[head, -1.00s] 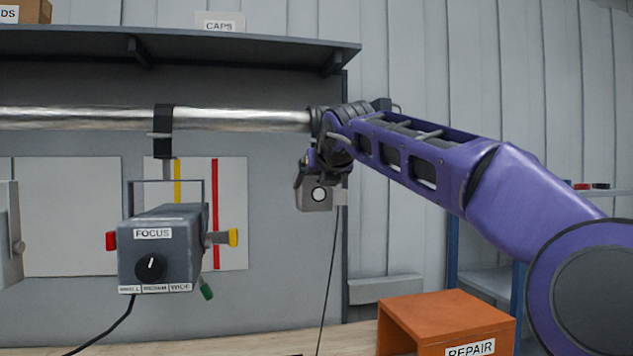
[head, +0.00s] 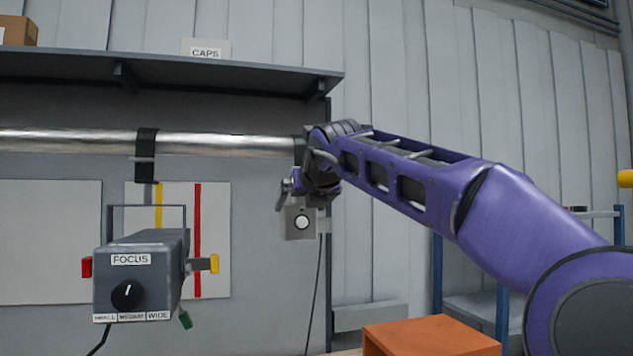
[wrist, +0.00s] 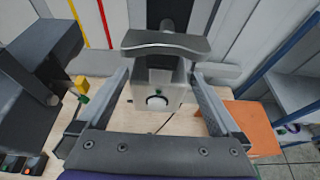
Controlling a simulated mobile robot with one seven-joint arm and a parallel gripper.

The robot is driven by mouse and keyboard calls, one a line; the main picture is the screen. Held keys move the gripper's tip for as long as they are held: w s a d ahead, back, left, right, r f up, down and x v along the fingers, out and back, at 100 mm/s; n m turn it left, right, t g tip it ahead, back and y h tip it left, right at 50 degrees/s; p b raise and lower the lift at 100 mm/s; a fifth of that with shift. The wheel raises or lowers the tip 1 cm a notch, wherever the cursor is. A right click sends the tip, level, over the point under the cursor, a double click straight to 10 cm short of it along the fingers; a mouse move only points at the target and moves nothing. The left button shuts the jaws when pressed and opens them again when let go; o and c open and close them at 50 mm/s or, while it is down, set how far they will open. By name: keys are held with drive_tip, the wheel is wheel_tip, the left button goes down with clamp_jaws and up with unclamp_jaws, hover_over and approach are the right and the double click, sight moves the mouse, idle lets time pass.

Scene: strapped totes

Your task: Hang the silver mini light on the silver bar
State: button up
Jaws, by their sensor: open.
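The silver bar (head: 228,145) runs level across the left of the head view, under a dark shelf. The silver mini light (head: 300,226), a small grey box with a round white front, is just below the bar's right end, with a cable running down. My gripper (head: 308,190) is at that end and hides how the light's top meets the bar. In the wrist view the mini light (wrist: 157,88) lies between my open gripper's fingers (wrist: 158,78), with a visible gap on each side. A dark clamp and a grey curved plate are above it; I cannot tell whether the clamp bears on the bar.
A larger grey FOCUS light (head: 140,275) hangs from a black clamp (head: 147,155) on the bar to the left. An orange REPAIR box (head: 430,338) stands below right. A blue-framed rack (head: 505,300) is at right. The CAPS shelf (head: 180,70) is above.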

drive_tip(key=b+v, duration=0.7)
drive_tip(key=v, duration=0.8)
drive_tip(key=shift+r, duration=0.2)
drive_tip(key=shift+s, duration=0.15)
